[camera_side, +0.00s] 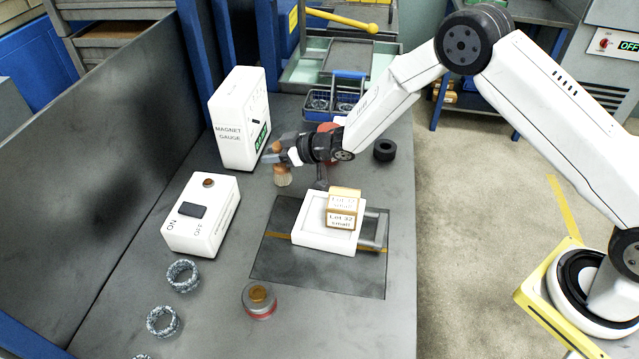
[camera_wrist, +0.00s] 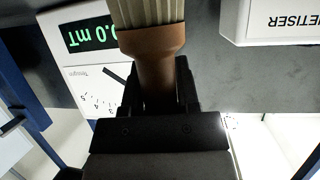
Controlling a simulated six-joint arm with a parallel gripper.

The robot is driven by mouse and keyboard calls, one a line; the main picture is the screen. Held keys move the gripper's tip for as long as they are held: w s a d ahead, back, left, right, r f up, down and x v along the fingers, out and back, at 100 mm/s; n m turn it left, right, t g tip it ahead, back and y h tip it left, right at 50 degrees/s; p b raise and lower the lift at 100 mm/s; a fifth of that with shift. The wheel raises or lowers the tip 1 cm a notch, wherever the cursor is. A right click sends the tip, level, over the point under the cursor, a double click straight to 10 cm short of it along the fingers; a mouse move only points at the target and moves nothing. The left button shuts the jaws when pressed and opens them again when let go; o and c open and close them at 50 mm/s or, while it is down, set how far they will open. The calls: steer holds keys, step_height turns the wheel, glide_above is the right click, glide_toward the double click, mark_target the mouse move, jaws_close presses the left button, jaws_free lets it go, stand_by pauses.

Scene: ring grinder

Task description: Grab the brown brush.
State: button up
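The brown brush (camera_side: 282,176) has a brown handle and pale bristles. It is upright, bristles down, in front of the magnet gauge in the side view. My gripper (camera_side: 274,151) reaches it from the right, level with the handle. In the wrist view, the brush (camera_wrist: 155,45) fills the middle, and its handle is between the two fingers of my gripper (camera_wrist: 160,88). The fingers look closed against both sides of the handle. I cannot tell whether the bristles touch the table.
The white magnet gauge (camera_side: 240,118) stands behind the brush, and a white ON/OFF box (camera_side: 202,222) is at its left. A white tray with boxes (camera_side: 312,236) sits on a dark mat. Metal rings (camera_side: 182,262) lie at the front left. A blue-handled basket (camera_side: 318,112) is behind.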

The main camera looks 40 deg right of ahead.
steer(key=shift+r, duration=0.1)
jaws_close()
steer(key=shift+r, duration=0.7)
steer(key=s+d+r, duration=0.3)
steer(key=s+r, duration=0.8)
steer(key=s, duration=0.2)
steer(key=shift+s+d+r, duration=0.2)
steer(key=shift+s+r, duration=0.05)
steer(key=shift+s, duration=0.05)
